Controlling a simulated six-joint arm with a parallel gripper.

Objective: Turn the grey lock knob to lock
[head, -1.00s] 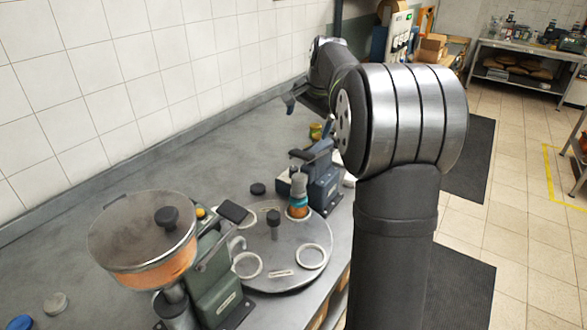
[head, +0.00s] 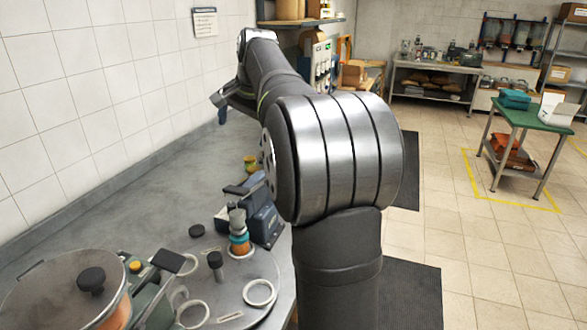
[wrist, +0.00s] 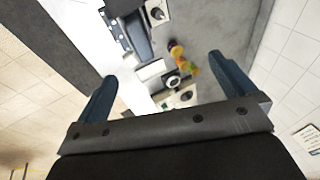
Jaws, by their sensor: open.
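I cannot tell for sure which part is the grey lock knob. A dark grey knob on a post (head: 215,260) stands upright at the middle of the round metal turntable (head: 232,308) in the head view. A low dark round knob (head: 196,231) sits on the bench behind it. In the wrist view, a small dark round knob (wrist: 157,13) shows at the top, and a round piece with a dark centre (wrist: 173,82) lies between my fingers. My gripper (head: 219,106) is high above the bench, open and empty, apart from everything. Its blue fingers (wrist: 162,72) are spread wide.
A blue-grey capping machine (head: 262,222) stands at the turntable's right, over a jar with orange contents (head: 240,247). A covered hopper (head: 70,290) is at lower left. Small yellow-green jars (head: 250,163) stand farther back. The tiled wall is close on the left; the bench's left part is clear.

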